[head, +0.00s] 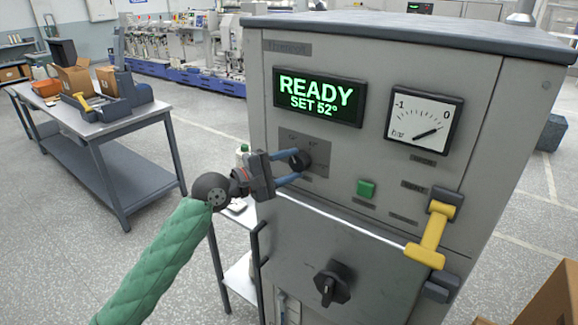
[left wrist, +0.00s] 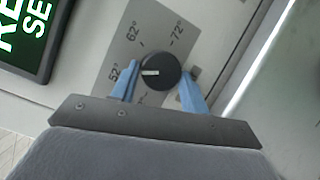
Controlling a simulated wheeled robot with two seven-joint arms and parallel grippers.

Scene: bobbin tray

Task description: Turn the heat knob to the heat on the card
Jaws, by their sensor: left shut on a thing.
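The heat knob (head: 299,160) is a round black dial on a grey plate on the cabinet front. My left gripper (head: 290,167) is shut on it, with one blue finger on each side. In the left wrist view the knob (left wrist: 160,68) sits between the fingers of my left gripper (left wrist: 158,84). Its white mark points left, towards the 52° label; 62° and 72° also show on the plate (left wrist: 120,50). The display (head: 319,97) reads READY, SET 52° in green. I cannot make out a card with a heat on it. My right gripper is out of view.
The cabinet (head: 375,185) also bears a gauge (head: 424,120), a green button (head: 366,188), a yellow handle (head: 432,235) and a lower black switch (head: 334,284). A workbench (head: 95,125) with boxes is at the left.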

